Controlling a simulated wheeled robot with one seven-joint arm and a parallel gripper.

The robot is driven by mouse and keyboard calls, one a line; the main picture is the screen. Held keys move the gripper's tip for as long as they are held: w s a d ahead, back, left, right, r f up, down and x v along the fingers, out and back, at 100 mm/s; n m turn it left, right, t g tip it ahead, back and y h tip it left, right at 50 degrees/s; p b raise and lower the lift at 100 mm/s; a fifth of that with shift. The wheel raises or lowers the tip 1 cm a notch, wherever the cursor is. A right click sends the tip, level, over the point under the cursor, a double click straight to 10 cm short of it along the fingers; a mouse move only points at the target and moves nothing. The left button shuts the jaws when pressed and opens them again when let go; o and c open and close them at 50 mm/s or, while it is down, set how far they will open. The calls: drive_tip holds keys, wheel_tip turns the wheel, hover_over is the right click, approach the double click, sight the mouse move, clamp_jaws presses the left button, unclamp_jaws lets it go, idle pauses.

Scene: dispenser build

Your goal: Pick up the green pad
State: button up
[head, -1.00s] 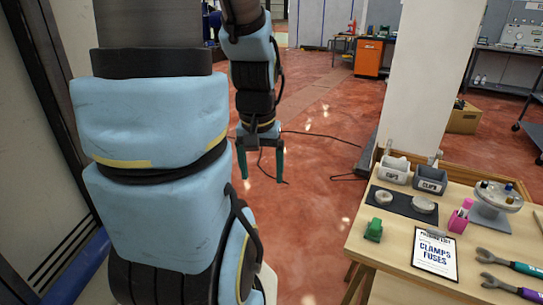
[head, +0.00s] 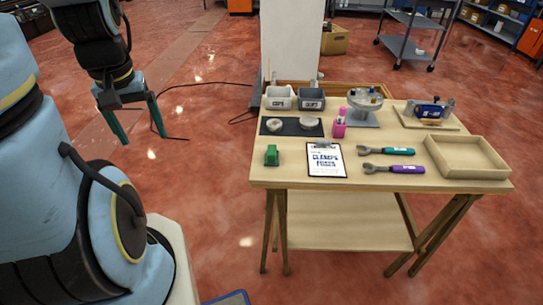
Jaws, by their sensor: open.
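A small green object (head: 271,155), which looks like the green pad, sits near the front left corner of the wooden table (head: 262,178). Its exact shape is too small to tell. My gripper (head: 140,125) is open and empty, with two dark green fingers pointing down. It hangs over the red floor to the left of the table, well apart from the green object.
On the table are a clipboard (head: 326,160), two wrenches (head: 385,151), (head: 393,169), a dark mat (head: 291,133) with two round pieces, two bins (head: 280,97), (head: 311,99), a pink holder (head: 339,128), a grey round stand (head: 364,104), a blue device (head: 430,110) and an empty tray (head: 466,172).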

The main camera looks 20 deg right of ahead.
drive_tip(key=shift+o, duration=0.5)
drive_tip(key=shift+d, duration=0.1)
drive_tip(key=m+g+b, duration=0.2)
drive_tip(key=m+b, duration=0.2)
drive_tip(key=b, duration=0.3)
hover_over(272, 149)
wheel_tip(272, 149, down, 9)
drive_tip(key=shift+s+r, duration=0.15)
drive_tip(key=shift+r, duration=0.05)
wheel_tip(272, 149, down, 10)
drive_tip(key=shift+f+p, duration=0.1)
drive_tip(key=shift+p, duration=0.5)
clamp_jaws()
